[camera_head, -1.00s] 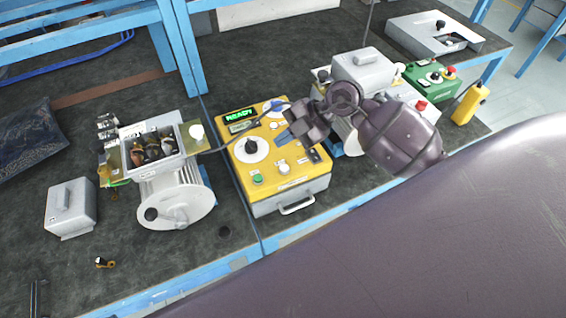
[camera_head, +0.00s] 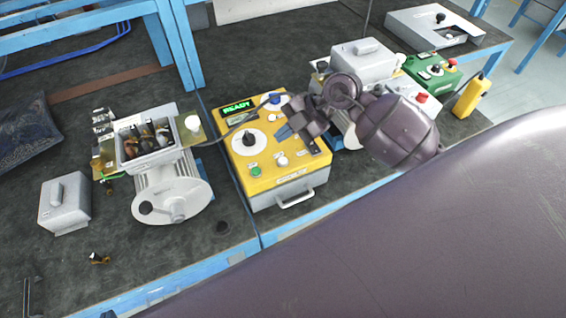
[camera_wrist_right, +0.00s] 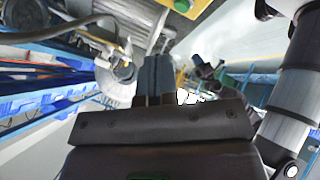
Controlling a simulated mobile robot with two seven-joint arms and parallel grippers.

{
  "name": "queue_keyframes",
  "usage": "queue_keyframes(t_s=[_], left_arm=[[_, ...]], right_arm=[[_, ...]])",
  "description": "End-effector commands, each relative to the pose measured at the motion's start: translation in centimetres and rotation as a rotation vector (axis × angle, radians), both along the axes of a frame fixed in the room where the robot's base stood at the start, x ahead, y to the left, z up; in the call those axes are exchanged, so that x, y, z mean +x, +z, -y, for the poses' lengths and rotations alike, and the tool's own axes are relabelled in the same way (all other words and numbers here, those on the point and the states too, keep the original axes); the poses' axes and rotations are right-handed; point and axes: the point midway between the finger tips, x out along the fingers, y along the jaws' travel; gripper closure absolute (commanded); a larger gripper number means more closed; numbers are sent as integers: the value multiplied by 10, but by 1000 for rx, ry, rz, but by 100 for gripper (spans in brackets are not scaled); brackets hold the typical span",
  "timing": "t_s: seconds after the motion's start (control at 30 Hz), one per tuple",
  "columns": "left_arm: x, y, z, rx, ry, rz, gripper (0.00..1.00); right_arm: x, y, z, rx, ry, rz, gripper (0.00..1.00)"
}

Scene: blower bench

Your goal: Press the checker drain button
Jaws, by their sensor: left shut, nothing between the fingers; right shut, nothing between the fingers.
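The yellow-topped checker (camera_head: 295,178) stands at the bench's front edge, its display lit green with "READY". Its top carries a green button (camera_head: 256,171), a pale button (camera_head: 281,159), a black-knobbed dial (camera_head: 250,138) and a blue knob (camera_head: 274,99). The labels are too small to read, so I cannot tell which is the drain button.
A motor with an open terminal box (camera_head: 172,188) stands left of the checker, a cable running between them. A grey lid (camera_head: 65,203) lies further left. Another motor (camera_head: 362,70) and a green control box (camera_head: 432,72) stand right. My large arm link covers the lower right.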

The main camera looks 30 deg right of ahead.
Motion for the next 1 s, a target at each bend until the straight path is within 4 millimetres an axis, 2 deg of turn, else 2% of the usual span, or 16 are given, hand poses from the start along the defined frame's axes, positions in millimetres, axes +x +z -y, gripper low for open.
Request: queue_keyframes(t_s=[0.03, 0.47, 0.7, 1.0], left_arm=[[2, -7, 0, 0, -2, 7, 100], [7, -45, 2, 1, -7, 4, 100], [5, -52, 1, 2, -7, -1, 100], [5, -53, 1, 2, -7, -2, 100]], right_arm=[[0, -9, 0, 0, -1, 1, 100], [0, -47, 0, 1, -1, -4, 100], [0, -65, 0, 0, -1, -1, 100], [0, -67, 0, 0, 1, 1, 100]])
